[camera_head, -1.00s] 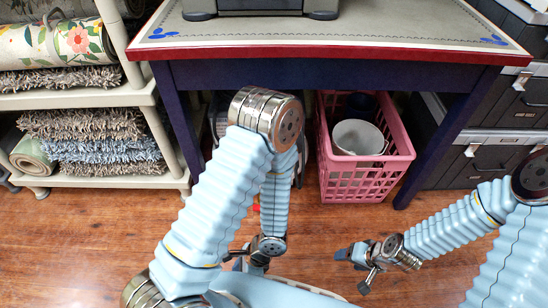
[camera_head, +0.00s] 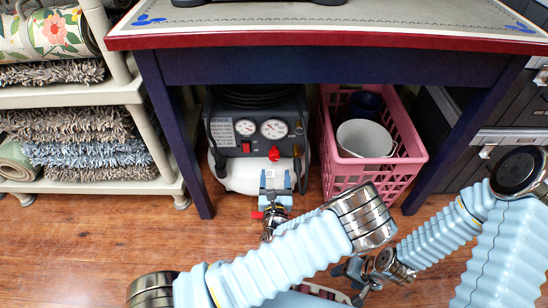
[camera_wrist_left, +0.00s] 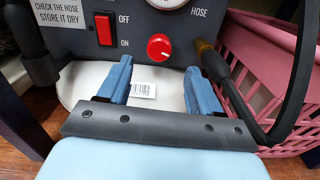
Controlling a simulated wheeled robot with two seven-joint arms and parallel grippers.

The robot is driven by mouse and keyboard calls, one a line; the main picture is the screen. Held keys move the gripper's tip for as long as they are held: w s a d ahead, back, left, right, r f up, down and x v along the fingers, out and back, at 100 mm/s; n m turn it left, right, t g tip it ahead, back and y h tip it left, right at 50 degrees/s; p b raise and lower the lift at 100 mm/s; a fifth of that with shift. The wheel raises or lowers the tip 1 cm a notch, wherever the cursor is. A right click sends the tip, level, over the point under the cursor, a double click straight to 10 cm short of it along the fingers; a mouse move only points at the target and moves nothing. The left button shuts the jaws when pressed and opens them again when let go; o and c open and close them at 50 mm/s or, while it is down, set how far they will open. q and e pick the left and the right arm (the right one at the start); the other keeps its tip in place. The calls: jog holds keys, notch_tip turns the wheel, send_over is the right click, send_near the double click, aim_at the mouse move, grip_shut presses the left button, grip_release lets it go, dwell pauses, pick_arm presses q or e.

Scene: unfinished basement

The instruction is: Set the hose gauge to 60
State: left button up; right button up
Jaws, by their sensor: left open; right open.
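The compressor (camera_head: 241,178) stands on the floor under the table. Its panel has two round gauges; the right one is the hose gauge (camera_head: 274,129), whose needle is too small to read. In the left wrist view, only the bottom edge of this gauge shows, beside the word HOSE. The red knob (camera_head: 274,154) sits below it and shows clearly in the left wrist view (camera_wrist_left: 160,47). My left gripper (camera_head: 275,176) is open and empty, pointing at the panel just short of the knob, with its fingers to either side of it. My right gripper (camera_head: 352,270) is open, low over the floor.
A red ON/OFF switch (camera_wrist_left: 106,30) lies left of the knob. A black hose with a brass fitting (camera_wrist_left: 203,47) hangs close on the right. A pink basket (camera_head: 378,177) stands right of the compressor. The table edge (camera_head: 330,38) overhangs; shelves (camera_head: 75,98) stand left.

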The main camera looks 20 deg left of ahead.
aim_at(274, 159)
pick_arm(q)
jog(key=b+x, duration=0.1)
jog(key=x, duration=0.7)
jog(key=shift+w+a+f, duration=0.1)
jog(key=shift+w+a, duration=0.05)
jog(key=shift+w, duration=0.2)
jog(key=shift+c, duration=0.5)
jog(key=c, duration=0.9)
jog(key=shift+r+m+p, duration=0.35)
jog(key=shift+m+p, duration=0.25)
jog(key=shift+p, duration=0.6)
jog(key=shift+c, duration=0.3)
jog(key=shift+f+m+p, duration=0.1)
jog(key=shift+m+p, duration=0.25)
jog(key=shift+m, duration=0.05)
jog(key=shift+f, duration=0.25)
